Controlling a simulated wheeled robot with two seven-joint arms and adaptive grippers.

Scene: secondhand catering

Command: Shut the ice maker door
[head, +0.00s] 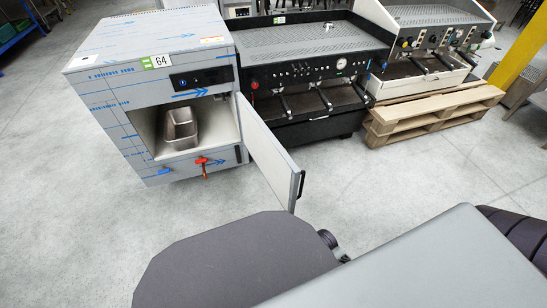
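The ice maker (110,95) stands at the upper left in the head view, a steel box wrapped in blue-printed film with a "64" label. Its door (270,155) is hinged at the right side of the opening and stands wide open, swung out toward me. A dark handle (301,183) is on the door's free edge. A metal scoop or pan (180,130) sits inside the open compartment. Neither gripper can be made out; only large grey and dark parts of my own body fill the bottom of the view.
A black espresso machine (315,75) stands right of the ice maker, close behind the open door. Another coffee machine (430,45) rests on wooden pallets (430,115) further right. A red tap-like part (201,161) sticks out below the compartment. Grey floor (60,220) is clear at left.

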